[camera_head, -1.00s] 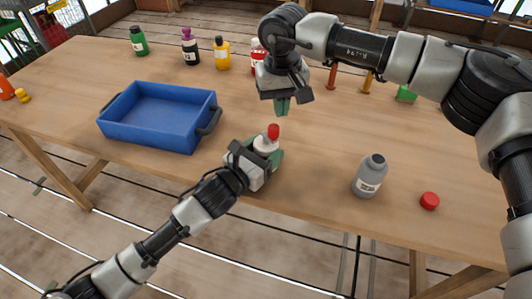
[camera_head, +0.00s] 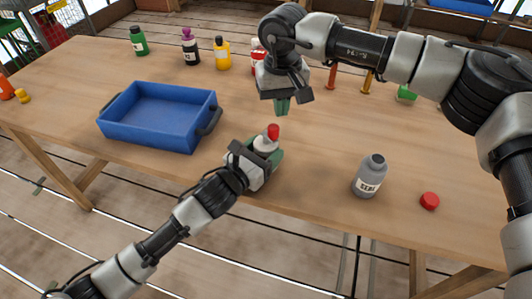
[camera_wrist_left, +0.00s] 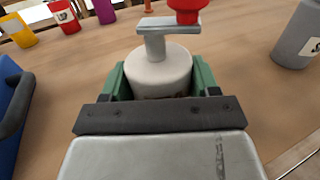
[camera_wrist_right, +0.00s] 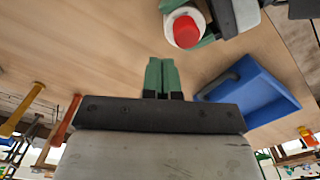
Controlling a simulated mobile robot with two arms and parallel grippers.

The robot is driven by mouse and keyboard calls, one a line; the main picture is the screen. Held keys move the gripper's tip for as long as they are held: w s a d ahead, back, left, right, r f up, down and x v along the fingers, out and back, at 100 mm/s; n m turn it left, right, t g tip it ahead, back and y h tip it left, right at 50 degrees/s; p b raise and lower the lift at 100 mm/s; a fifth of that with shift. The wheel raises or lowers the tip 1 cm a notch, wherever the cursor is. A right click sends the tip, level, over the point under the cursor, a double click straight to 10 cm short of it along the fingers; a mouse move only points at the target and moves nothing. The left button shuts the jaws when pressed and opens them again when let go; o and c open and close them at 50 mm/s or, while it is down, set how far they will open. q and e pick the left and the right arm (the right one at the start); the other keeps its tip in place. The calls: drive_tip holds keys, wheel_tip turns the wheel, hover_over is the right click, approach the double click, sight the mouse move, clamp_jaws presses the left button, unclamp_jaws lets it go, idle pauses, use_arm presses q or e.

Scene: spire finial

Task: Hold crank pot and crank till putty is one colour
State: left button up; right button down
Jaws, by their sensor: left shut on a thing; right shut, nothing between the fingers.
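The crank pot (camera_wrist_left: 160,72) is a pale pot with a grey crank arm (camera_wrist_left: 168,25) and a red knob (camera_wrist_left: 187,8) on top. My left gripper (camera_head: 264,160) is shut on the pot, its green fingers on either side of it near the table's front edge. The red knob also shows in the head view (camera_head: 273,131) and the right wrist view (camera_wrist_right: 187,31). My right gripper (camera_head: 282,105) is shut and empty, pointing down above the table behind the pot, apart from it. The putty inside the pot is hidden.
A blue tray (camera_head: 212,97) stands left of the pot. A grey open bottle (camera_head: 368,177) and a red cap (camera_head: 429,201) are to the right. The table between tray and back bottles is clear.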

sight(277, 126)
drive_tip(key=shift+f, duration=0.25)
idle(0.3)
drive_tip(key=shift+f, duration=1.3)
drive_tip(key=shift+s, duration=0.15)
drive_tip(key=shift+s+a, duration=0.2)
drive_tip(key=shift+s, duration=0.25)
drive_tip(key=shift+s+a, duration=0.1)
drive_tip(key=shift+s, duration=0.9)
idle(0.6)
drive_tip(key=shift+s+a, duration=0.1)
